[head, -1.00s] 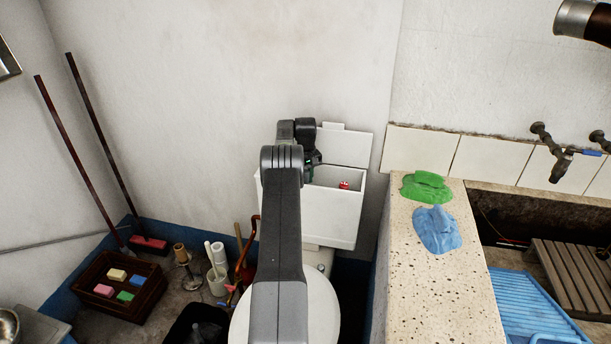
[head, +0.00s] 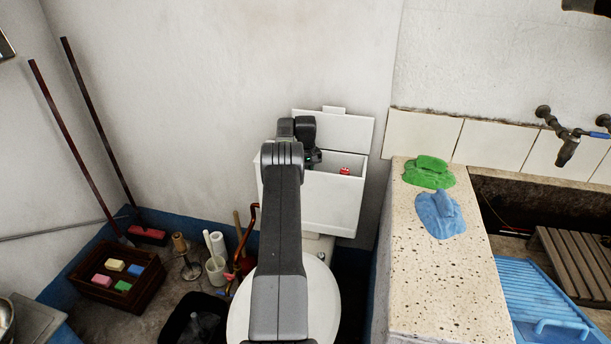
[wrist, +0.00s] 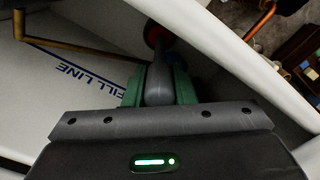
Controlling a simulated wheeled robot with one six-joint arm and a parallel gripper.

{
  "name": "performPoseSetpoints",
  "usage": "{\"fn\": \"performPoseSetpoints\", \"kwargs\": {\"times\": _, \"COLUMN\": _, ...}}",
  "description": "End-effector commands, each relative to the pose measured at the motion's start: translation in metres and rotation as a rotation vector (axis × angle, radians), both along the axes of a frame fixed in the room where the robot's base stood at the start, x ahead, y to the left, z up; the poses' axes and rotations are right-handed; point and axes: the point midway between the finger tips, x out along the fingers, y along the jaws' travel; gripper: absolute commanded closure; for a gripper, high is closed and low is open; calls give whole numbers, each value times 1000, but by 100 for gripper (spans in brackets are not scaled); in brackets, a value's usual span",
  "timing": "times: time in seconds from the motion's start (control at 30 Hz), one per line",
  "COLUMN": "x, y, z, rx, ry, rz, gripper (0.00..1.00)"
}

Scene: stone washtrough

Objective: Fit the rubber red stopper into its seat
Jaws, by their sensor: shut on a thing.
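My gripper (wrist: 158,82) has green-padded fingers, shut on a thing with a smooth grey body. A dark and red round end, which I take for the red stopper (wrist: 153,36), shows just beyond the fingertips. In the head view my gripper (head: 313,158) is at the open white cistern (head: 335,200), mostly hidden behind my arm. The wrist view looks into the cistern, with FILL LINE lettering (wrist: 65,62) on its inner wall. A small red thing (head: 344,171) shows at the cistern opening; I cannot tell what it is. The stopper's seat is not clearly visible.
A brass-coloured rod (wrist: 50,38) crosses the cistern's inside, left of the fingers. The white cistern wall (wrist: 215,45) is close on the right. The lid (head: 345,130) stands behind the cistern. A stone ledge (head: 430,280) with green and blue cloths is to the right.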

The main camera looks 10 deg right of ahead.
Motion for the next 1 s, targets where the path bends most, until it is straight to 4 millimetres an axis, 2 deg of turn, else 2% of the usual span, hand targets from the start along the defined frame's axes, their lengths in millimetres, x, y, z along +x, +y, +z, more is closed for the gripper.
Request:
{"fn": "performPoseSetpoints", "kwargs": {"times": 0.1, "x": 0, "y": 0, "z": 1, "rx": 0, "ry": 0, "rz": 0, "gripper": 100}}
{"fn": "performPoseSetpoints", "kwargs": {"times": 0.13, "x": 0, "y": 0, "z": 1, "rx": 0, "ry": 0, "rz": 0, "gripper": 75}}
{"fn": "performPoseSetpoints", "kwargs": {"times": 0.23, "x": 0, "y": 0, "z": 0, "rx": 0, "ry": 0, "rz": 0, "gripper": 55}}
{"fn": "performPoseSetpoints", "kwargs": {"times": 0.27, "x": 0, "y": 0, "z": 0, "rx": 0, "ry": 0, "rz": 0, "gripper": 51}}
{"fn": "performPoseSetpoints", "kwargs": {"times": 0.53, "x": 0, "y": 0, "z": 0, "rx": 0, "ry": 0, "rz": 0, "gripper": 51}}
{"fn": "performPoseSetpoints", "kwargs": {"times": 0.67, "x": 0, "y": 0, "z": 9, "rx": 0, "ry": -1, "rz": 0, "gripper": 51}}
{"fn": "performPoseSetpoints", "kwargs": {"times": 0.77, "x": 1, "y": 0, "z": 25, "rx": 0, "ry": -3, "rz": 0, "gripper": 51}}
{"fn": "performPoseSetpoints", "kwargs": {"times": 1.0, "x": 3, "y": 0, "z": 83, "rx": -1, "ry": -4, "rz": 0, "gripper": 51}}
